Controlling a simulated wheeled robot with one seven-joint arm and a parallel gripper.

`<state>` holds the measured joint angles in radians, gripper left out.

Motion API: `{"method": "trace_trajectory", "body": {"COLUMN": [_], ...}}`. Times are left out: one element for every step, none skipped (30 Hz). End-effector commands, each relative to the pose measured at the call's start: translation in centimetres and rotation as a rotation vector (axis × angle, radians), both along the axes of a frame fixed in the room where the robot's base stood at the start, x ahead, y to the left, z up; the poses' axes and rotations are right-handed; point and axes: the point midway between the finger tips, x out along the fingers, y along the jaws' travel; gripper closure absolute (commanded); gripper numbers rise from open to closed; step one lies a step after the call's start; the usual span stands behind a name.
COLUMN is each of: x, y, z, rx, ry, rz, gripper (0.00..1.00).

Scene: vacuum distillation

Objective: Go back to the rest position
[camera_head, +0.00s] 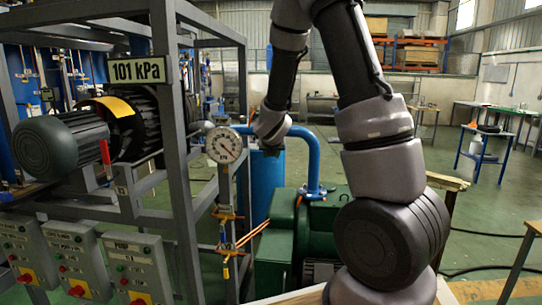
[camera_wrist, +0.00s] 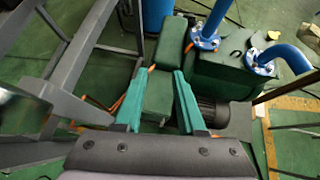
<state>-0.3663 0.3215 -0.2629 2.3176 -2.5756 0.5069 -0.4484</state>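My gripper (camera_wrist: 158,72) shows in the wrist view with its two green fingers apart and nothing between them. It is open and points down toward green machinery and the floor. In the head view my arm rises at the right, bends at the top and comes down. My gripper (camera_head: 270,138) hangs there near the middle, in front of a blue tank (camera_head: 266,180). Its fingers are too small to make out in that view.
A metal frame with a 101 kPa sign (camera_head: 138,72), a motor (camera_head: 60,146) and control boxes (camera_head: 138,266) stands at left. A pressure gauge (camera_head: 224,145) is close left of my gripper. A green pump (camera_head: 278,236) with blue pipes (camera_head: 313,160) is below.

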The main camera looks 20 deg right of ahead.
Motion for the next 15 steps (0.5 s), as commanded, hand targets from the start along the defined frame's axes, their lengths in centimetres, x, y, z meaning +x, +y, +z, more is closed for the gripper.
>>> {"method": "trace_trajectory", "body": {"x": [0.0, 0.0, 0.0, 0.0, 0.0, 0.0, 0.0, -0.1, -0.2, -0.4, -0.6, -1.1, -1.5, -2.1, -3.1], "y": [0.0, 0.0, 0.0, 0.0, 0.0, 0.0, -0.1, -0.3, -0.6, -0.9, -1.4, -2.3, -3.0, -3.8, -4.8], "z": [0.0, 0.0, 0.0, 0.0, 0.0, 0.1, 0.2, 0.4, 1.0, 1.6, 2.3, 3.5, 4.5, 5.5, 6.9], "rx": [0.0, 0.0, 0.0, 0.0, 0.0, 0.001, 0.006, 0.015, 0.037, 0.061, 0.092, 0.144, 0.191, 0.246, 0.324], "ry": [0.0, 0.0, 0.0, 0.0, 0.0, -0.001, -0.004, -0.011, -0.025, -0.041, -0.06, -0.092, -0.121, -0.151, -0.194], "rz": [0.0, 0.0, 0.0, 0.0, 0.0, -0.003, -0.009, -0.023, -0.051, -0.084, -0.127, -0.198, -0.263, -0.333, -0.435], "gripper": [0.61, 0.61, 0.61, 0.61, 0.61, 0.61, 0.61, 0.61, 0.61, 0.61, 0.61, 0.61, 0.61, 0.61, 0.61]}}
